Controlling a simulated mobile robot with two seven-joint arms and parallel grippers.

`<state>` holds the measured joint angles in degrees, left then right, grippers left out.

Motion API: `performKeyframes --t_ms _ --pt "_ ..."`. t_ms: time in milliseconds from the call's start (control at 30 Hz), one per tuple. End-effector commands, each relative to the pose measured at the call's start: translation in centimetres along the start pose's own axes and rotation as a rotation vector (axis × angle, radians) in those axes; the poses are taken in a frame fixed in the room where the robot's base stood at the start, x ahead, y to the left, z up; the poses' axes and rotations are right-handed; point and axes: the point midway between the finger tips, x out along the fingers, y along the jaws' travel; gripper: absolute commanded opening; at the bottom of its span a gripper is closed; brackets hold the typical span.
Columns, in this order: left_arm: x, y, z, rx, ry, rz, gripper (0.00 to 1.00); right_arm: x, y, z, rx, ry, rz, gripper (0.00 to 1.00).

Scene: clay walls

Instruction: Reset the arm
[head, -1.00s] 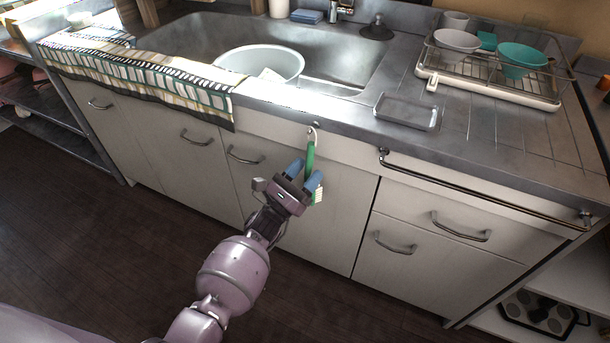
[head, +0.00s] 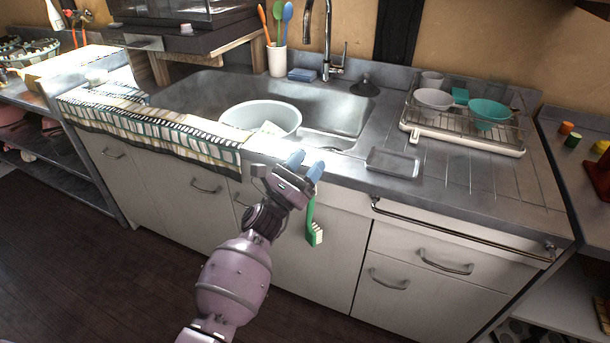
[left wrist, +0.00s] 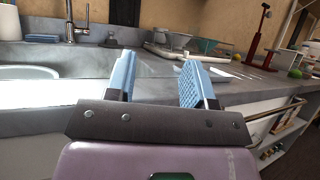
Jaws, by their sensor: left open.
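My left gripper (head: 306,165) is in front of the sink counter's front edge in the head view. Its two blue fingers are apart with nothing between them. They also show spread and empty in the left wrist view (left wrist: 157,82). A green brush (head: 311,222) with pale bristles hangs against the cabinet front, just below and behind the gripper. Its upper end is hidden by the gripper. My right gripper is in neither view.
A white basin (head: 260,118) sits in the sink. A striped cloth (head: 150,128) drapes over the counter edge at left. A metal tray (head: 393,163) lies on the counter. A dish rack (head: 465,139) holds bowls at right. A towel bar (head: 460,232) runs along the cabinet front.

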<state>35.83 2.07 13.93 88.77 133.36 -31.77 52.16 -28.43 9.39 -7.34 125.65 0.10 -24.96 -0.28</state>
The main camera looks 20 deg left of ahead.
Motion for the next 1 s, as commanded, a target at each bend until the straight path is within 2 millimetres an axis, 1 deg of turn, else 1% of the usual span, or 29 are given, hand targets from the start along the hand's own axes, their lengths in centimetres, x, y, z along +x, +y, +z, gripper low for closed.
performKeyframes --t_ms 67,267,367,467,567,667,833,967,1000 --pt "0.2 0.0 0.5 0.0 -0.001 0.0 0.49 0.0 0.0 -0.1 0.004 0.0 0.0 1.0" --pt "0.1 -0.1 0.5 0.013 0.008 -0.003 0.49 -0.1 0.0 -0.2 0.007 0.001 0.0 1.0" --pt "-0.7 -0.4 0.6 0.086 0.039 -0.022 0.49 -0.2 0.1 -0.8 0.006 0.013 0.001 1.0" --pt "-2.5 -1.1 0.5 0.237 0.103 -0.063 0.49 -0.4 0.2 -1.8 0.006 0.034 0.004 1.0" --pt "-5.2 -2.1 0.2 0.445 0.19 -0.126 0.49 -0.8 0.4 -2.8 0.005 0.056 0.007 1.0" --pt "-8.1 -2.9 -0.2 0.656 0.273 -0.201 0.49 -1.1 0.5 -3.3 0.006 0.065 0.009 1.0" --pt "-13.5 -4.1 -0.6 1.006 0.401 -0.349 0.49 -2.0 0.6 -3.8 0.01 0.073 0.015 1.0" --pt "-17.8 -4.9 -0.5 1.264 0.483 -0.48 0.49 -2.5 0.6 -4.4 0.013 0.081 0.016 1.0" --pt "-19.1 -5.1 -0.3 1.343 0.506 -0.524 0.49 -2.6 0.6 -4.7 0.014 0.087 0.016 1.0"
